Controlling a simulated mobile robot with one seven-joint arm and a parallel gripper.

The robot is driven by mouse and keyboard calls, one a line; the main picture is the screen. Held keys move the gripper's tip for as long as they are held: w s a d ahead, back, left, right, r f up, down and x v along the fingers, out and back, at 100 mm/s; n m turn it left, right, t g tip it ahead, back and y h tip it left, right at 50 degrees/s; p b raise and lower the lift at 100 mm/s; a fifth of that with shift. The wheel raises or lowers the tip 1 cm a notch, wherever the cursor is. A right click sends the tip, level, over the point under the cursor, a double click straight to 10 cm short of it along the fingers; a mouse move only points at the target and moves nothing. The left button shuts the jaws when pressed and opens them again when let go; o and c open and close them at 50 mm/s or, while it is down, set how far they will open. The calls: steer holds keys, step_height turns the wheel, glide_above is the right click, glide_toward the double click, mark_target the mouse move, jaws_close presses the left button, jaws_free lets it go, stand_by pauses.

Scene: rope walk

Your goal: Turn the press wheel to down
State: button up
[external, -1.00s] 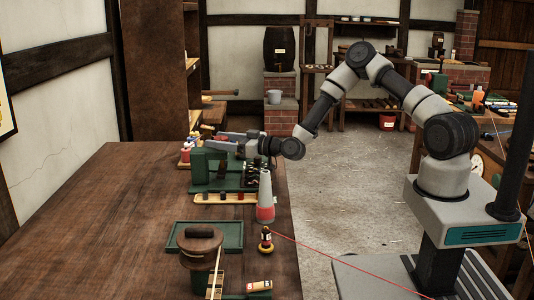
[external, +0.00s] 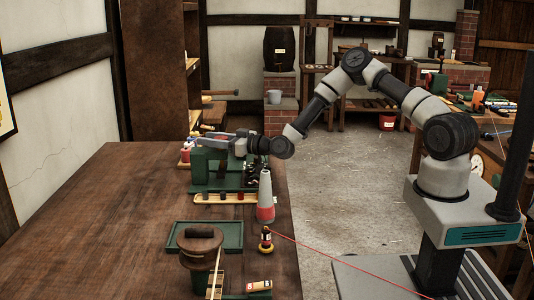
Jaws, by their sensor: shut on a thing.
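The green press (external: 213,163) stands on the far right part of the wooden bench, with dark parts on its right side. My gripper (external: 203,142) reaches in from the right at the top of the press, lying nearly level. It is shut on a part there, which I take to be the press wheel. The wheel's outline is too small and too covered by my gripper to make out, so its turn angle cannot be read.
A wooden rack with small pots (external: 225,198) lies before the press. A grey and red cone (external: 265,200) stands near the bench's right edge. A green tray (external: 232,235) and a round wooden-topped stand (external: 201,235) are nearer. The bench's left side is clear.

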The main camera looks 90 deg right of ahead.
mark_target(219, 137)
steer(key=shift+h, duration=0.3)
steer(key=shift+d+f+m+g+h+b, duration=0.1)
steer(key=shift+m+g+h+b, duration=0.6)
steer(key=shift+m+h+b, duration=0.35)
steer(key=h, duration=0.1)
steer(key=m+g+h+b, duration=0.2)
steer(key=shift+s+d+m, duration=0.25)
steer(key=shift+d, duration=0.05)
steer(key=shift+s+d+m+g+h+b, duration=0.3)
steer(key=shift+m+g+h, duration=0.7)
steer(key=shift+g, duration=0.5)
steer(key=shift+s+d+m+g+h+b, duration=0.3)
steer(key=shift+m+g+h, duration=0.55)
steer(key=shift+m+g, duration=0.5)
steer(key=shift+s+d+m+g+h+b, duration=0.15)
steer(key=shift+s+m+g+h+b, duration=0.2)
steer(key=shift+m+g+h, duration=0.95)
steer(key=shift+s+n+g+y, duration=0.1)
steer(key=shift+n+g+y, duration=0.25)
steer(key=shift+g+y, duration=0.1)
steer(key=o, duration=1.1)
steer(key=shift+c, duration=0.2)
steer(key=p+v, duration=0.1)
steer(key=v, duration=1.6)
steer(key=shift+a+p, duration=0.15)
steer(key=shift+p, duration=0.15)
